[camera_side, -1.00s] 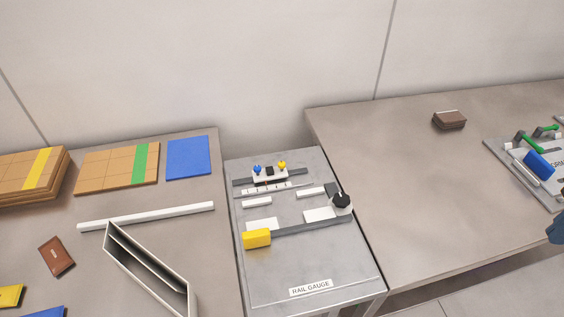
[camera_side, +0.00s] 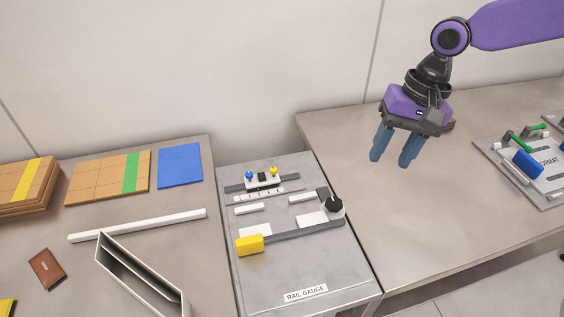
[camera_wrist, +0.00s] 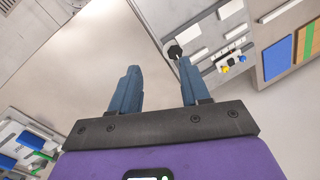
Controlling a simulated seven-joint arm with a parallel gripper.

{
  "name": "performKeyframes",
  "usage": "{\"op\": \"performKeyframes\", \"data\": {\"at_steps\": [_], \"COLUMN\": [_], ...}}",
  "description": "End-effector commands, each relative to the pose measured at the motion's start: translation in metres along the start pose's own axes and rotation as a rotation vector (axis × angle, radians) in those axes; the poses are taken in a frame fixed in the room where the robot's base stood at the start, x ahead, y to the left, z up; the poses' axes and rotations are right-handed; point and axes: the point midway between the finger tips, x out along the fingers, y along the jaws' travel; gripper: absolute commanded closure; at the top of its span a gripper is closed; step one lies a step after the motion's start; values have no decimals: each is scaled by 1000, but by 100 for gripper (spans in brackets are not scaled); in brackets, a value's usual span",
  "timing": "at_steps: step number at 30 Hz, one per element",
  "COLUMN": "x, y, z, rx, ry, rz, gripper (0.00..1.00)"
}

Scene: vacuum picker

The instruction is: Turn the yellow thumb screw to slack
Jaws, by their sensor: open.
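The yellow thumb screw (camera_side: 273,170) stands at the right end of a small white carriage on the back rail of the rail gauge plate (camera_side: 295,270). A blue screw (camera_side: 250,175) stands at the carriage's left end, with a black block (camera_side: 262,177) between. In the wrist view the yellow screw (camera_wrist: 242,58) is small, at the upper right, beside the blue one (camera_wrist: 225,69). My gripper (camera_side: 391,162) is open and empty, up to the right of the plate, well apart from the screw. Its blue fingers (camera_wrist: 156,78) are spread in the wrist view.
A black knob (camera_side: 334,205) and a yellow block (camera_side: 249,245) sit on the plate's front rail. A white bar (camera_side: 138,226) and an open grey box (camera_side: 140,280) lie left. A second fixture (camera_side: 522,160) stands far right. The right table is mostly clear.

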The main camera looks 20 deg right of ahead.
Motion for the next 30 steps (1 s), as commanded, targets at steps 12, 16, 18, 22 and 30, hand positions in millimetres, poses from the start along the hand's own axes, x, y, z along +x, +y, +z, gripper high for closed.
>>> {"op": "performKeyframes", "data": {"at_steps": [12, 16, 18, 22, 30], "x": [27, 37, 42, 48, 56], "y": [-98, -119, -127, -136, -142], "z": [-88, -115, -128, -147, -162], "rx": [794, 1035, 1153, 1326, 1458], "ry": [-40, -64, -78, -101, -121], "rz": [-104, -137, -153, -178, -195], "gripper": [54, 54, 54, 54, 54]}}
